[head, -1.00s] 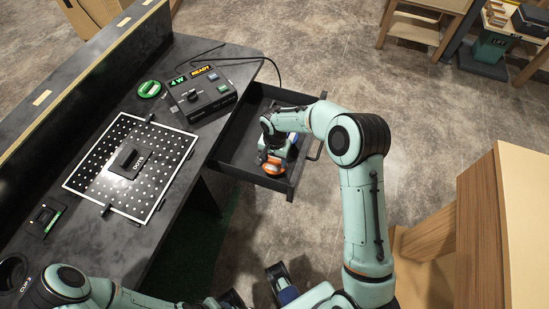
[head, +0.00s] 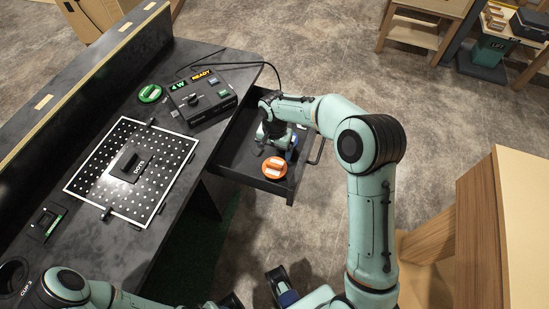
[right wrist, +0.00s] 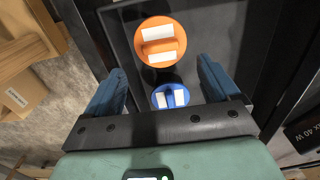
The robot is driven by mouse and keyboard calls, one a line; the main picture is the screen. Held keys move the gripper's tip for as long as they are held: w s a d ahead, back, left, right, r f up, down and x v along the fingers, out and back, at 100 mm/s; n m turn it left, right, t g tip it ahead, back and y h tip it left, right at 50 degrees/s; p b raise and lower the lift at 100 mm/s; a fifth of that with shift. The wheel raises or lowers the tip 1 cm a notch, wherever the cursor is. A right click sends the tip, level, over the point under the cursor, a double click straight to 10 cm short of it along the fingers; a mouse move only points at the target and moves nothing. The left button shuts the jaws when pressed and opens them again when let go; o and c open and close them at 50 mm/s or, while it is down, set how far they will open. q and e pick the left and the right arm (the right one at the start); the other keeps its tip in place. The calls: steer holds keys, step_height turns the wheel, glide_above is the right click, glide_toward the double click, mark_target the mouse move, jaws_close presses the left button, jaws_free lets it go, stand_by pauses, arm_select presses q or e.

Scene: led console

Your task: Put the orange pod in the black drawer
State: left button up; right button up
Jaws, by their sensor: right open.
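The orange pod (head: 275,167), a round disc with a ridge and white labels, lies in the open black drawer (head: 239,172), close to its front corner. It also shows in the right wrist view (right wrist: 160,42), beyond my fingertips. My right gripper (head: 272,138) is over the drawer, just behind the orange pod and apart from it. In the right wrist view its blue fingers (right wrist: 160,78) are spread wide with nothing gripped. My left arm (head: 70,284) enters at the bottom left; I cannot make out its jaw state.
A round blue pod (right wrist: 170,96) shows between my right fingers in the wrist view. The desk holds a perforated plate (head: 103,178) with a black block, a control box (head: 203,97) reading READY, and a green disc (head: 150,92). A wooden cabinet (head: 478,235) stands at right.

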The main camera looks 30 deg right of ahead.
step_height(320, 180, up, 5)
steer(key=shift+f, duration=0.2)
steer(key=shift+f, duration=0.1)
stand_by(0.4)
